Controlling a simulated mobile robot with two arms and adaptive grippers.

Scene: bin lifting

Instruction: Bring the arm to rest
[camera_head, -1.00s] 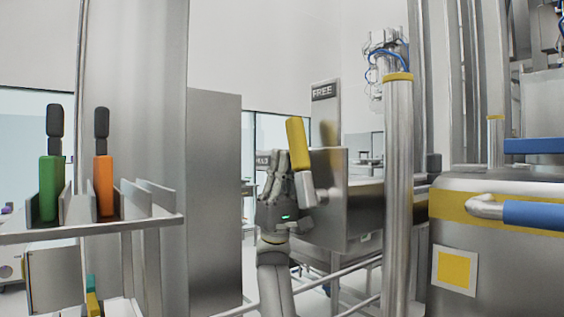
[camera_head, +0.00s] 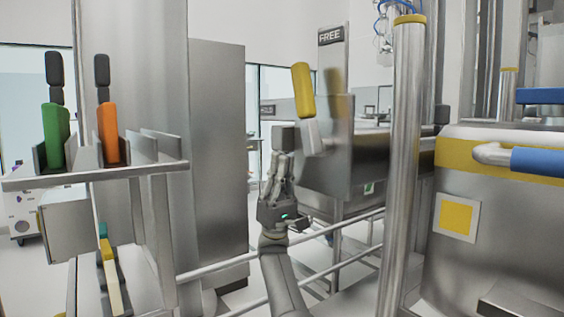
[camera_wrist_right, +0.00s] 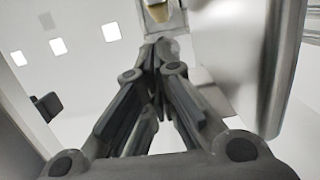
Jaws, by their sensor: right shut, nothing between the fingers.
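My right gripper (camera_head: 281,165) stands upright in the middle of the head view, its fingers pointing up. In the right wrist view its fingertips (camera_wrist_right: 160,48) meet, and nothing is between them. A yellow-handled lever (camera_head: 303,90) with a grey base is just above and right of the fingertips, apart from them. Its yellow end also appears at the top of the right wrist view (camera_wrist_right: 159,13). My left gripper is not in view.
A shelf (camera_head: 95,177) at left holds green (camera_head: 56,135) and orange (camera_head: 108,135) handled tools. A steel post (camera_head: 404,160) stands right of my arm. A machine with a blue handle (camera_head: 540,162) is at far right. Rails (camera_head: 335,262) run behind my forearm.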

